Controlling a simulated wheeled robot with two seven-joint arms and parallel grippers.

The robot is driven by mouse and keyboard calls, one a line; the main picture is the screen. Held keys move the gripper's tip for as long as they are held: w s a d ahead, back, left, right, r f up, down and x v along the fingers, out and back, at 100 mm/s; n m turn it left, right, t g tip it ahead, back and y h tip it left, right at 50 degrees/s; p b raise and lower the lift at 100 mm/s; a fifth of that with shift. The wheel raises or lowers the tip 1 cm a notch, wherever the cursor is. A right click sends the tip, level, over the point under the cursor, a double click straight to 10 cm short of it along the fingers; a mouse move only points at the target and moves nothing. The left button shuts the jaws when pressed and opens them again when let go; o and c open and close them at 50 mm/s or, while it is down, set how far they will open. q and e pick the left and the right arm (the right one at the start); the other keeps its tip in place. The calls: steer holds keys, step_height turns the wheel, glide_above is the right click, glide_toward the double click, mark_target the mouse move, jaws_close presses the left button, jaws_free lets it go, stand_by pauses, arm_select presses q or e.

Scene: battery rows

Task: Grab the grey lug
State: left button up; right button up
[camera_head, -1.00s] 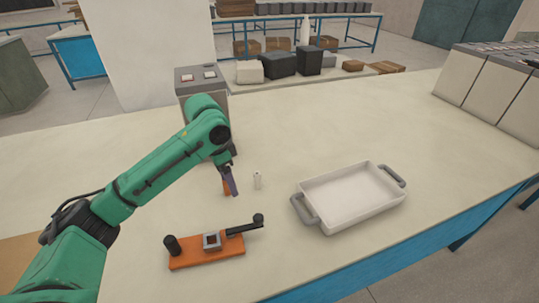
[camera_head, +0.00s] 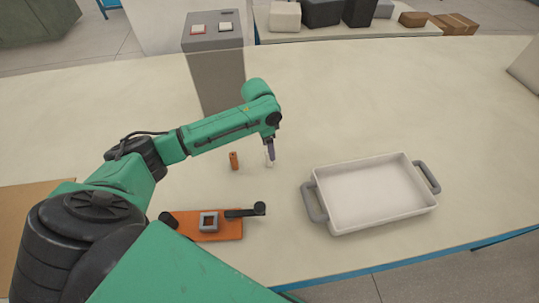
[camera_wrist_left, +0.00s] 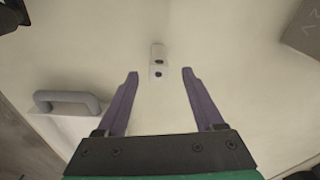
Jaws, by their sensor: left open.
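A white tray (camera_head: 375,190) stands right of centre in the head view, with a grey lug-like handle at its left end (camera_head: 314,203) and another at its right end (camera_head: 427,177). One grey handle also shows at the left in the left wrist view (camera_wrist_left: 66,101). My right gripper is not in view.
An orange fixture (camera_head: 228,231) with a grey square socket (camera_head: 209,222) and a black lever (camera_head: 245,211) lies nearer me. A grey box with buttons (camera_head: 214,75) stands behind. Tabletop behind the tray is clear.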

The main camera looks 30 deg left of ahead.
arm_select(q)
step_height(320, 180, down, 2)
steer(key=shift+d+f, duration=0.1)
steer(key=shift+f, duration=0.15)
steer(key=shift+s+f, duration=0.1)
steer(key=shift+c, duration=1.2)
jaws_close()
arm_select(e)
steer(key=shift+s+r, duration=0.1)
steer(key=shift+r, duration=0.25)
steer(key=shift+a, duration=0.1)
